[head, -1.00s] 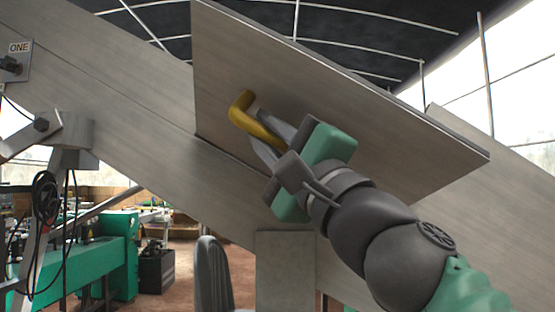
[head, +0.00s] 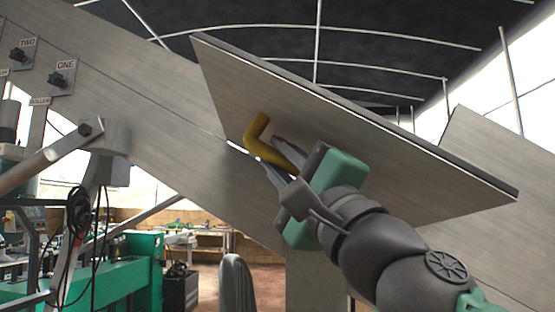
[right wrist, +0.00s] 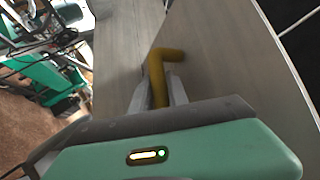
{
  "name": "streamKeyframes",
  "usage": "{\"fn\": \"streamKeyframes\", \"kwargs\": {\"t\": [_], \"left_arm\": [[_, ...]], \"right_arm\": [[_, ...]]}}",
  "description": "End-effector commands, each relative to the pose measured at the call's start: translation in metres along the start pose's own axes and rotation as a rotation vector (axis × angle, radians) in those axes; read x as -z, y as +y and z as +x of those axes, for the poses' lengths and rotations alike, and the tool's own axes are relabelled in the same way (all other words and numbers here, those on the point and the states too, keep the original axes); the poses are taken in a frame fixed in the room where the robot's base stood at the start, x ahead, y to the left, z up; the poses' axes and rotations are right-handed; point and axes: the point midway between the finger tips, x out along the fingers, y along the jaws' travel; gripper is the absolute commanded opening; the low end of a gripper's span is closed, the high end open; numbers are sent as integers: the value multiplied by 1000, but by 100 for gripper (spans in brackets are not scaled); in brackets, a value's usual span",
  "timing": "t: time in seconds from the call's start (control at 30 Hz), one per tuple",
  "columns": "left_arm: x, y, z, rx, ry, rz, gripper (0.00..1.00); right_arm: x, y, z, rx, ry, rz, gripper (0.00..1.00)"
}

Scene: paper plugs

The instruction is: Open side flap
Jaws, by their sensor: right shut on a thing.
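The side flap (head: 330,125) is a grey metal panel on a sloping grey beam, tilted out from it, with a bright gap at its lower left edge. A yellow bent handle (head: 257,131) sticks out from the flap's face. My right gripper (head: 270,152) is shut on the handle, its fingers on either side of the bar. In the right wrist view the handle (right wrist: 157,75) stands between the fingers, and the flap (right wrist: 225,60) fills the right side. My left gripper is not in view.
The sloping beam (head: 150,110) runs behind the flap, with knobs labelled ONE (head: 57,80) and TWO (head: 20,52) at upper left. A grey bracket with a bar (head: 102,140), black cables and green machinery (head: 100,265) stand at left. A grey chair back (head: 236,282) is below.

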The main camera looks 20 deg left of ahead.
Motion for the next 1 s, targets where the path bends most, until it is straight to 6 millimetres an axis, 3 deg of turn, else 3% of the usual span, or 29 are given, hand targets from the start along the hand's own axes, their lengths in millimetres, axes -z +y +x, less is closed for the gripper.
{"fn": "streamKeyframes", "kwargs": {"t": [0.03,0.2,0.47,0.57,0.8,1.0], "left_arm": [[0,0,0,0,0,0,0],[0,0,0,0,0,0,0],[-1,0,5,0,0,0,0],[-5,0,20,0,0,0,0],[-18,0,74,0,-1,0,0],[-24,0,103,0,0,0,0]], "right_arm": [[2,0,0,-1,4,-2,21],[1,1,0,-1,2,-2,41],[0,2,-4,0,1,-3,41],[1,6,-20,1,2,-5,41],[2,10,-90,2,5,-8,41],[2,9,-142,-1,4,-4,41]]}}
